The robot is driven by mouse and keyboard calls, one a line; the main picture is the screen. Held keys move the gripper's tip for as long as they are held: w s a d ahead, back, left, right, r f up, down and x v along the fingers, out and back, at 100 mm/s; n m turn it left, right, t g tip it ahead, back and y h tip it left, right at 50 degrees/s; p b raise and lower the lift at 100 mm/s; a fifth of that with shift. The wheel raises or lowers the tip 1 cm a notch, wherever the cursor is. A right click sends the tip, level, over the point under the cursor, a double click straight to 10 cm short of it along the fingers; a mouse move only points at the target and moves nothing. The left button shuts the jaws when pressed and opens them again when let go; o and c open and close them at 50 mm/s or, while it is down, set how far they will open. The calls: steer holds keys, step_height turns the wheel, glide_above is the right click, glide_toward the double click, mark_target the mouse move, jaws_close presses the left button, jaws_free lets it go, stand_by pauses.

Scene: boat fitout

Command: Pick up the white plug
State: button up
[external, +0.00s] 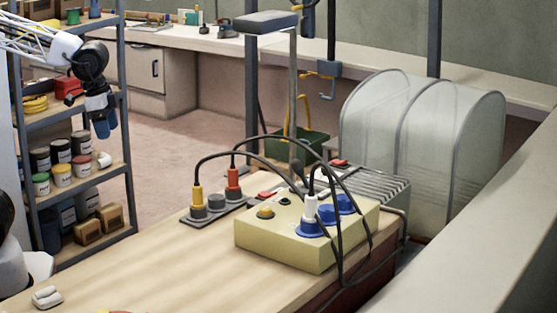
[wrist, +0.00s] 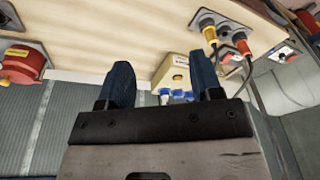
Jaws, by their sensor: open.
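The white plug (external: 310,207) stands upright in a blue socket on top of the pale yellow box (external: 285,252), with a black cable looping from it. In the wrist view the plug (wrist: 164,97) shows small and distant between my fingers, beside the blue sockets (wrist: 182,94). My gripper (external: 101,128) is at the upper left of the external view, in front of the shelves and well away from the box. In the wrist view my gripper (wrist: 160,72) has its two blue fingers spread apart with nothing between them.
A ribbed grey unit (external: 375,182) stands behind. The wooden bench (external: 150,262) is mostly clear at left. Shelves (external: 80,175) with cans stand near my arm.

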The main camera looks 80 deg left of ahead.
steer(key=w+d+r+m, duration=0.2)
steer(key=w+d+m, duration=0.1)
steer(key=w, duration=1)
steer(key=m+g, duration=0.2)
steer(key=m, duration=0.6)
glide_toward(311, 192)
step_height(311, 192, down, 5)
steer(key=shift+s+f, duration=0.15)
steer(key=shift+f, duration=0.1)
steer(key=shift+w+d+f, duration=0.2)
steer(key=shift+w+f, duration=0.05)
steer(key=shift+w, duration=0.1)
steer(key=shift+f, duration=1.3)
